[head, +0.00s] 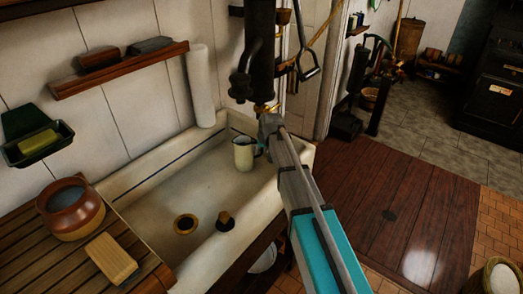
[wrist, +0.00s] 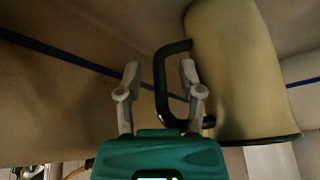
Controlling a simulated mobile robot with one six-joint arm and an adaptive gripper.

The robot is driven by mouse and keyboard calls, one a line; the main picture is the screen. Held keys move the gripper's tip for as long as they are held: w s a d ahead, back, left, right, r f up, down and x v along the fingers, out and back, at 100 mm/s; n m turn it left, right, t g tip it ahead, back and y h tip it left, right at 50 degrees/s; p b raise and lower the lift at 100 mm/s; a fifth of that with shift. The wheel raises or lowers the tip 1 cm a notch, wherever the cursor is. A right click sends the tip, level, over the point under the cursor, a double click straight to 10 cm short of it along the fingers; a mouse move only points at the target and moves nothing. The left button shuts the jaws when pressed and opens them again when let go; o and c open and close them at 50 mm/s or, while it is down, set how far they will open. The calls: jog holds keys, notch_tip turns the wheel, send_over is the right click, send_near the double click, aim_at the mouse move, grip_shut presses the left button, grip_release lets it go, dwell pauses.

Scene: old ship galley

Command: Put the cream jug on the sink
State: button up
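The cream jug (head: 244,153), pale with a dark rim and handle, is inside the white sink (head: 152,221) at its far right end. It looks upright; I cannot tell if it rests on the basin floor. In the wrist view the jug (wrist: 232,70) fills the right side, its dark handle (wrist: 162,88) towards me. My gripper (wrist: 159,74) is open, with one finger on each side of the handle's bar and a visible gap to the left finger. In the head view my arm hides most of the gripper beside the jug.
A wooden drainboard (head: 32,238) at left holds a brown pot (head: 70,207) and a wooden block (head: 110,258). A drain (head: 185,223) and a stopper (head: 225,221) are in the basin. A shelf (head: 120,70) and a white roll (head: 201,85) are on the wall.

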jog(key=shift+r, duration=0.2)
jog(key=p+v, duration=1.1)
jog(key=v, duration=0.1)
dwell(0.6)
dwell(0.7)
jog(key=s+d+m+g, duration=0.1)
jog(key=s+d, duration=0.4)
jog(key=s, duration=0.3)
jog(key=s+d+f+m+g+h, duration=0.1)
jog(key=s+d, duration=0.4)
jog(key=s, duration=0.4)
jog(key=s+d+m+g+h, duration=0.1)
jog(key=s+d+g, duration=0.1)
jog(key=s+d, duration=0.3)
jog(key=s, duration=0.3)
jog(key=shift+s+d+f+m, duration=0.25)
jog(key=shift+f+m, duration=0.05)
